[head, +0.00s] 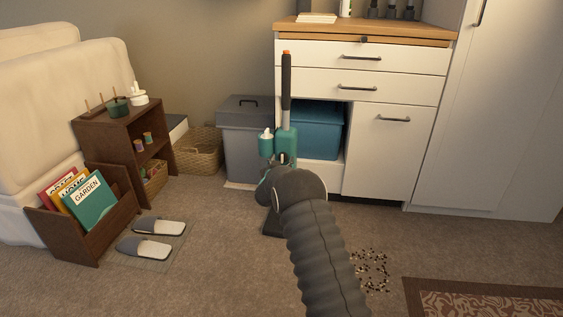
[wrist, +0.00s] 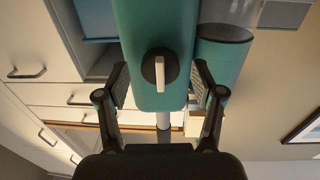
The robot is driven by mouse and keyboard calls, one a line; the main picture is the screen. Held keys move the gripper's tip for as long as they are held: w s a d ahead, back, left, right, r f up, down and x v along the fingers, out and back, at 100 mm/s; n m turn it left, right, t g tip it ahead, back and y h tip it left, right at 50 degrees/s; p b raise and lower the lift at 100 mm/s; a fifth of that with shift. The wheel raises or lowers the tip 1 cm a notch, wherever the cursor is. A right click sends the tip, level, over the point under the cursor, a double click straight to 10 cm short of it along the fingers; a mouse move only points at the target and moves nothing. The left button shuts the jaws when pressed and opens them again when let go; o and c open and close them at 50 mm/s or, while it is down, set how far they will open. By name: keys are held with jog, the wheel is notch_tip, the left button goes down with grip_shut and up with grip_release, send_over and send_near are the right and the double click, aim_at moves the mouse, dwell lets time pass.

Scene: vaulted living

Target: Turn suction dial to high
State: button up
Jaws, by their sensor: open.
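An upright vacuum with a teal body (head: 287,147), grey tube and dark handle stands on the carpet in front of the cabinet. My arm hides much of its lower part in the head view. In the wrist view, which appears upside down, the teal body (wrist: 150,25) fills the upper middle. On its face is a dark round suction dial (wrist: 149,72) with a pale raised bar lying roughly upright in the picture. My gripper (wrist: 161,80) is open, one finger on each side of the dial, apart from it. I see no readable dial markings.
A white cabinet (head: 394,150) with a wooden top stands behind the vacuum, with a blue bin (head: 318,132) and a grey lidded bin (head: 243,155) nearby. Dark crumbs (head: 372,268) lie on the carpet at right. Slippers (head: 146,248) and a book rack (head: 108,232) are at left.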

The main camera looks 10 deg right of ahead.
jog(key=c, duration=1.2)
jog(key=shift+o, duration=0.2)
jog(key=m, duration=0.5)
jog(key=shift+m, duration=0.3)
jog(key=m, duration=0.6)
jog(key=shift+m, duration=0.3)
jog(key=o, duration=1.2)
jog(key=shift+c, duration=0.2)
